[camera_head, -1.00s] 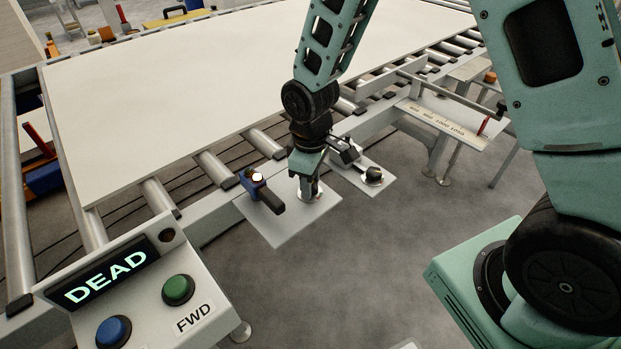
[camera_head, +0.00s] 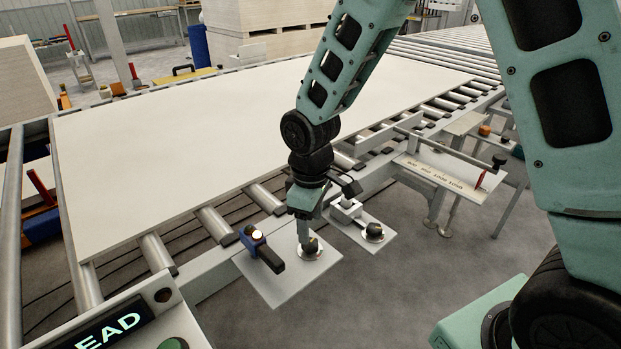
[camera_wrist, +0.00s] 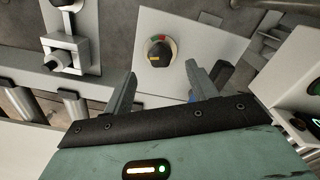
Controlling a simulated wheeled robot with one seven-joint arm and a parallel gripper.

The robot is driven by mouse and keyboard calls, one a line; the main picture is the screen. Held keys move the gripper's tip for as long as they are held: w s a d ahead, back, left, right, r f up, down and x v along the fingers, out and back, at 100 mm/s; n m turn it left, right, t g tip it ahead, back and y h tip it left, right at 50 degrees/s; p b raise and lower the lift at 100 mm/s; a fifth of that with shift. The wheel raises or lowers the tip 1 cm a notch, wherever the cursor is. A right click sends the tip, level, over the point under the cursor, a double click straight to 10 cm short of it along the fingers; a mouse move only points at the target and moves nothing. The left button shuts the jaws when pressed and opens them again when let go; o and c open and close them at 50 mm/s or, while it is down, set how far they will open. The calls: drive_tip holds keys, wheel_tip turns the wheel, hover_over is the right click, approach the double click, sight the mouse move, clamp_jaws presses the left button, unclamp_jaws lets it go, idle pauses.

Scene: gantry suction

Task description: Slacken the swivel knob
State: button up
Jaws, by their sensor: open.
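A black round knob (camera_head: 312,247) with a yellow pointer mark sits on a white plate beside the conveyor. In the wrist view this knob (camera_wrist: 158,53) has a red and green arc around it. A second black knob (camera_head: 374,231) sits on the neighbouring plate to the right, and another dark knob (camera_head: 499,160) ends a rod above the numbered scale. I cannot tell which is called the swivel knob. My gripper (camera_head: 304,235) is open and empty, just above the first knob. In the wrist view the fingers of my gripper (camera_wrist: 161,80) stand apart, with that knob ahead between them.
A blue-based black lever (camera_head: 262,250) stands left of the first knob on the same plate. A small block-like fixture (camera_head: 346,210) stands beside the second knob. A large white board (camera_head: 200,140) lies on the rollers behind. A control box (camera_head: 125,325) is at the front left.

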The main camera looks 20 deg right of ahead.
sight(311, 243)
wheel_tip(311, 243, up, 12)
idle(0.3)
idle(0.3)
drive_tip(key=s+a, duration=0.2)
drive_tip(key=s, duration=0.8)
drive_tip(key=s+a+m+p, duration=0.1)
drive_tip(key=s+a, duration=0.2)
drive_tip(key=s, duration=0.8)
drive_tip(key=shift+a+r+y+p, duration=0.3)
drive_tip(key=shift+a, duration=0.05)
drive_tip(key=shift+w, duration=0.1)
